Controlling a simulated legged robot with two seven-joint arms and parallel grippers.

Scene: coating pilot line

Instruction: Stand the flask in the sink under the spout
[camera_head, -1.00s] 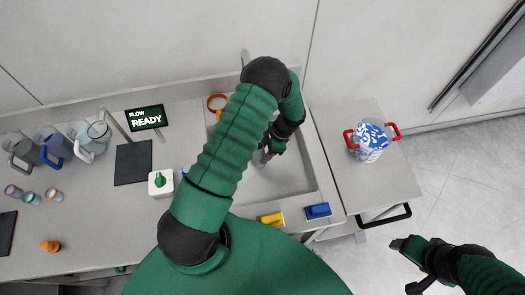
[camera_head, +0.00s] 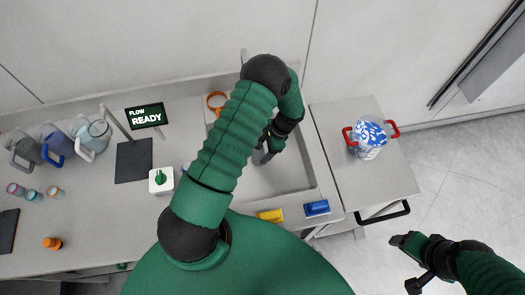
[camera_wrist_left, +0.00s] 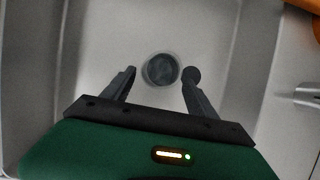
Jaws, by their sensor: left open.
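My left gripper (camera_head: 264,152) reaches down into the sink (camera_head: 290,180), mostly behind my own arm. In the left wrist view its two fingers (camera_wrist_left: 158,85) are apart, with nothing gripped. A round dark grey shape (camera_wrist_left: 161,69) with a paler rim lies beyond and between the fingertips, over the pale sink floor. I cannot tell whether it is the drain or the flask's mouth. A slim grey upright (camera_head: 245,57), possibly the spout, shows behind my arm at the back. My right gripper (camera_head: 408,264) hangs open and empty over the floor at right.
Several handled jugs (camera_head: 54,143) stand on the left counter. A green knob on a white box (camera_head: 160,181) and a "FLOW READY" display (camera_head: 146,116) are left of the sink. Yellow (camera_head: 270,216) and blue (camera_head: 317,208) blocks sit at its front.

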